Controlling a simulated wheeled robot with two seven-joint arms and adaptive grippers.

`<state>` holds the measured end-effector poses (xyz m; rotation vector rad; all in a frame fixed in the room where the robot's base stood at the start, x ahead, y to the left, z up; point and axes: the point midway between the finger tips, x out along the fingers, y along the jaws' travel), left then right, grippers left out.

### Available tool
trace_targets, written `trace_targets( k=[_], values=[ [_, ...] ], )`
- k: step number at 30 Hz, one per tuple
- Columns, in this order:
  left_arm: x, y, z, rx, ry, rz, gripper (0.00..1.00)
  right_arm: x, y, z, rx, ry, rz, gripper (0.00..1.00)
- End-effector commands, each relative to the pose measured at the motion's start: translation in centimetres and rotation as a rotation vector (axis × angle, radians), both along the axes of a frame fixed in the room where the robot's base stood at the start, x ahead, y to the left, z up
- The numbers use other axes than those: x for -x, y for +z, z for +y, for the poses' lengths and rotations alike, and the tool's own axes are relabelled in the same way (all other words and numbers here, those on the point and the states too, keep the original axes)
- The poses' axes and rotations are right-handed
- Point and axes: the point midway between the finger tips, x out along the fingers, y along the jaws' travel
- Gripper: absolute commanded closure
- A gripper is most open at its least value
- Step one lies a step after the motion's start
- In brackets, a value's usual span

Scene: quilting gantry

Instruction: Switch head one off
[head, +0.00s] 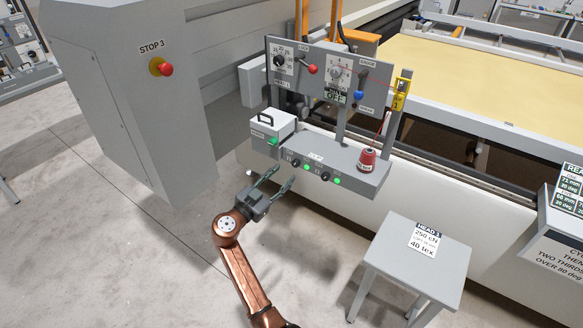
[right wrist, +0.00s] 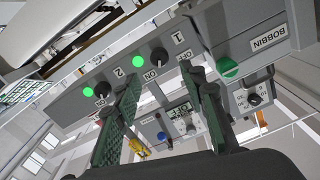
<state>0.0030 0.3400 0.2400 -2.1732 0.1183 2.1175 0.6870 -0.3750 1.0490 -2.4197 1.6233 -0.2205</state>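The grey switch box (head: 335,172) below the panel carries two black rotary switches. Switch one (head: 296,163) is the left one, with a lit green lamp (head: 307,167) beside it. Switch two (head: 325,177) also has a lit green lamp. In the right wrist view, the switch one knob (right wrist: 158,57) sits below the label 1, with ON and OFF marks around it. Switch two (right wrist: 102,90) is at its left. My right gripper (head: 283,177) is open and empty, just in front of the box near switch one, apart from it. My left gripper is not in view.
A red cone (head: 367,159) stands on the box's right end. Above is a panel (head: 318,75) with dials and levers. A small table (head: 420,250) stands at right; open floor lies left.

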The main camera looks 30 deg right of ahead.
Motion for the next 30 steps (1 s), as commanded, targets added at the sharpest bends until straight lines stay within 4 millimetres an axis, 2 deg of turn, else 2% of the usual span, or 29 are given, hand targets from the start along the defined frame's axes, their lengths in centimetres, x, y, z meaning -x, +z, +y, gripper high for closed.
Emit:
trace_targets(
  k=[6,12,23,30],
  values=[
    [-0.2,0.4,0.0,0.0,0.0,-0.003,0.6,-1.4,0.0,-3.3,0.0,0.001,0.003,0.62],
    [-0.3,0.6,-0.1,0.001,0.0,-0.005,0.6,-2.3,-0.1,-5.4,0.0,0.002,0.004,0.62],
    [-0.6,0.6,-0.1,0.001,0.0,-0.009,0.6,-2.6,-0.2,-6.1,0.0,0.005,0.005,0.62],
    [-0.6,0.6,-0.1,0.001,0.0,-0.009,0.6,-2.6,-0.2,-6.0,0.0,0.005,0.005,0.77]
  ],
)
